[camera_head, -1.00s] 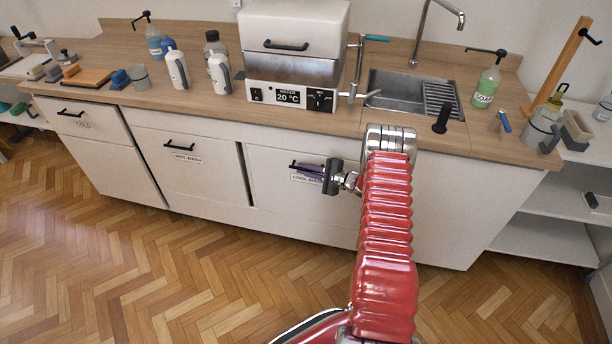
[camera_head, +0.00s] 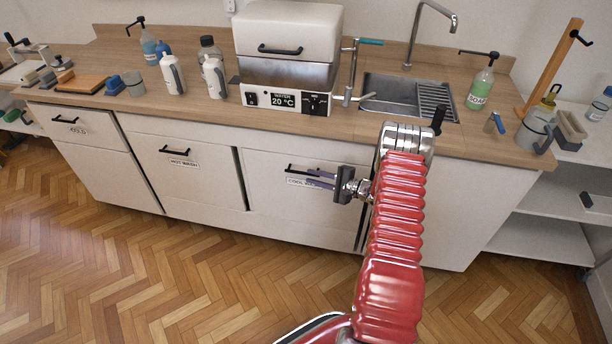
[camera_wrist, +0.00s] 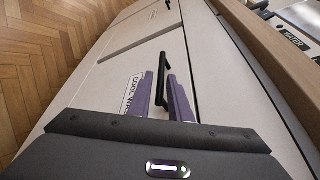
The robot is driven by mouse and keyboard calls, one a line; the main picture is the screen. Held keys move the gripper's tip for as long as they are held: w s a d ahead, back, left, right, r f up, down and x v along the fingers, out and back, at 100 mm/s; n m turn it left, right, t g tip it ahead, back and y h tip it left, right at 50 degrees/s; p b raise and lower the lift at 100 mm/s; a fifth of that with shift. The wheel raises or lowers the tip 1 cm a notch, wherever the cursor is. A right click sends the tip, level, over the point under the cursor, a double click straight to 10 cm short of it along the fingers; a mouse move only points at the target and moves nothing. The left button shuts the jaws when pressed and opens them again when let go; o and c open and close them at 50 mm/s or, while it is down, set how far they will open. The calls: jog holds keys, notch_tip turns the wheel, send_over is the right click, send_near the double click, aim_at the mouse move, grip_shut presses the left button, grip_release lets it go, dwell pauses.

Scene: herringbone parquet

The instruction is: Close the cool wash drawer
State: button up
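The cool wash drawer (camera_head: 275,200) is a white front with a black bar handle (camera_head: 300,170) and a label, in the middle of the cabinet. A dark gap shows along its left edge; how far out it stands is hard to tell. My gripper (camera_head: 320,179) is at the right part of this handle, its purple fingers pointing at the drawer front. In the wrist view the two fingers (camera_wrist: 163,97) stand apart, with the black handle (camera_wrist: 163,80) showing between them. I see gaps beside the handle, and contact is not clear. The label (camera_wrist: 131,95) is partly hidden by a finger.
The hot wash drawer (camera_head: 185,180) and the cold drawer (camera_head: 75,128) are to the left. The wooden countertop (camera_head: 210,108) overhangs above, with a water unit (camera_head: 290,97) and a sink (camera_head: 395,92). The parquet floor (camera_head: 150,270) in front is clear.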

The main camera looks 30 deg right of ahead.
jog(key=v, duration=0.7)
jog(key=shift+s+d, duration=0.2)
jog(key=shift+s, duration=0.15)
jog(key=s+a+f+g+y, duration=0.2)
jog(key=s+a+f+g, duration=0.2)
jog(key=s+a, duration=0.2)
jog(key=s+a+r+n+g, duration=0.3)
jog(key=s+a+r+g, duration=0.1)
jog(key=a+r, duration=0.15)
jog(key=s+a+r+n+h, duration=0.3)
jog(key=s+a+r+n, duration=0.2)
jog(key=r, duration=0.6)
jog(key=s+a+r+n+h, duration=0.3)
jog(key=s+a+r+n, duration=0.2)
jog(key=a+r, duration=0.5)
jog(key=s+a+r+n+h, duration=0.3)
jog(key=s+a+r+n, duration=0.3)
jog(key=r, duration=0.7)
jog(key=shift+s+a+r, duration=0.4)
jog(key=shift+s+a, duration=0.4)
jog(key=shift+a, duration=0.05)
